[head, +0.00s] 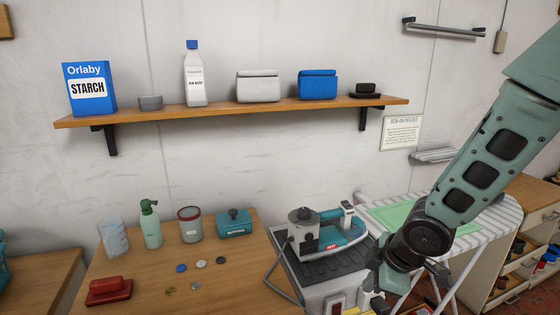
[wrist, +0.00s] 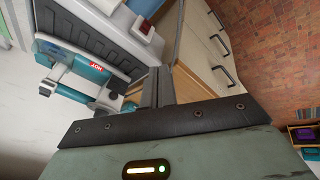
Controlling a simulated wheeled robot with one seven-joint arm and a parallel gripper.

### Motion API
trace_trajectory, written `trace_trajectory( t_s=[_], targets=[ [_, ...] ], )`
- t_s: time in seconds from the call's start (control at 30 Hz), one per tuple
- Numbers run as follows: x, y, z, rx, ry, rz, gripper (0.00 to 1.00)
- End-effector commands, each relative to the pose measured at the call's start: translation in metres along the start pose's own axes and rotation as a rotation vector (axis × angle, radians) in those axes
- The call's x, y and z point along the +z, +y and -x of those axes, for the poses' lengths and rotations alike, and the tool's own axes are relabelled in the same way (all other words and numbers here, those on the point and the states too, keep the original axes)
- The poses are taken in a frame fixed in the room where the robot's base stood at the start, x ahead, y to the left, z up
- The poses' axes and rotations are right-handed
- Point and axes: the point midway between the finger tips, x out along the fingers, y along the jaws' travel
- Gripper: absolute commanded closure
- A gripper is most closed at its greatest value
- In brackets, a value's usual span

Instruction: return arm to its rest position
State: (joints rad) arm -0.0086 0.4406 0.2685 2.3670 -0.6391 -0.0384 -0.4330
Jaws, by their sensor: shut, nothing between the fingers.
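My green-grey arm (head: 478,165) comes in from the upper right of the head view and bends down at a dark wrist joint. My gripper (wrist: 158,80) points forward in the wrist view, its two dark fingers together with nothing between them. In the head view the gripper is low beside the ironing station, its fingertips hard to make out. The teal and grey iron (head: 340,234) sits on its dark station (head: 318,266), just left of my wrist. The iron and its red HOT label also show in the wrist view (wrist: 88,72).
A striped ironing board (head: 500,214) stands behind and right of my wrist. A wall shelf (head: 225,112) bears a starch box and containers. Drawers (wrist: 205,45) stand close by.

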Motion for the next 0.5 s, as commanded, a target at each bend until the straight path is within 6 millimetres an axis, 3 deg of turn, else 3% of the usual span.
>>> trace_trajectory(
  t_s=[0.1, 0.3, 0.4, 0.5],
  targets=[
    [-0.022, -0.042, 0.044, -0.020, -0.094, -0.166, 1.00],
    [-0.035, -0.131, 0.110, -0.099, -0.230, -0.442, 1.00],
    [-0.035, -0.167, 0.133, -0.141, -0.278, -0.539, 1.00],
    [-0.034, -0.191, 0.148, -0.173, -0.311, -0.599, 1.00]
  ],
)
